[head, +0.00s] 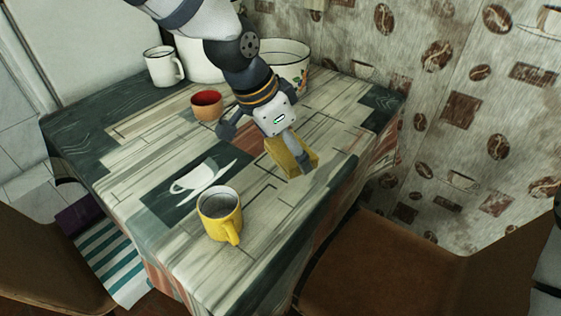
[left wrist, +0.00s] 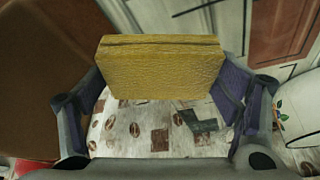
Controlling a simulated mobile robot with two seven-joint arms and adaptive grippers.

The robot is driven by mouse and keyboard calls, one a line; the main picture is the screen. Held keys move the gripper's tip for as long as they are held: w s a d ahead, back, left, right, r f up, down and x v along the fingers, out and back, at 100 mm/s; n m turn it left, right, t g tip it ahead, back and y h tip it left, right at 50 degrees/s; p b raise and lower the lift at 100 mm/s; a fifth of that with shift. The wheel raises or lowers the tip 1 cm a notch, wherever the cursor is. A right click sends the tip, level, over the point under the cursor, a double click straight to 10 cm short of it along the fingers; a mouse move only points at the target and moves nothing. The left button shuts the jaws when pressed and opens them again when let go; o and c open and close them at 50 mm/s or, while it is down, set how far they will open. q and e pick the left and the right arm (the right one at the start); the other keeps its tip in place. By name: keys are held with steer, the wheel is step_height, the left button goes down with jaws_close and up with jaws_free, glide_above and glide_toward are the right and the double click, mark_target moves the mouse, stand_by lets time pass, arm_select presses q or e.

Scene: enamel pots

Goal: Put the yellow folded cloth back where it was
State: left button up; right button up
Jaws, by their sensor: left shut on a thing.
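The yellow folded cloth (head: 279,152) is held by my left gripper (head: 284,149) over the right part of the table. In the left wrist view the cloth (left wrist: 160,70) is a thick, textured yellow block spanning the space between the two fingers of my left gripper (left wrist: 163,92). In the head view a finger covers part of the cloth. I cannot tell whether its underside touches the tabletop. My right gripper is not in view.
The table (head: 140,150) has a patterned cover. A yellow mug (head: 220,212) stands near its front. A red-lined brown cup (head: 206,106), a white mug (head: 163,67) and a large white pot (head: 290,62) stand behind. Brown chairs (head: 400,270) flank the table. Bare tabletop lies around the cloth.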

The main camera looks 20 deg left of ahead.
mark_target(283, 152)
arm_select(q)
steer(key=w+f, duration=0.1)
steer(key=f, duration=0.1)
steer(key=w+a+f, duration=0.1)
steer(key=w+a+f+b, duration=0.1)
steer(key=w+f, duration=0.1)
steer(key=shift+a+f, duration=0.15)
steer(key=shift+f, duration=0.15)
steer(key=shift+w+a+f, duration=0.1)
steer(key=shift+w+f, duration=0.05)
steer(key=shift+f, duration=0.7)
steer(key=shift+w+a+f, duration=0.1)
steer(key=shift+f, duration=0.75)
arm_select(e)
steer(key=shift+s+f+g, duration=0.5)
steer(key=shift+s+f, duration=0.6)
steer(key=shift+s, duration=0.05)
arm_select(q)
steer(key=shift+f, duration=0.1)
steer(key=shift+f, duration=0.1)
steer(key=o, duration=1)
steer(key=shift+o, duration=0.2)
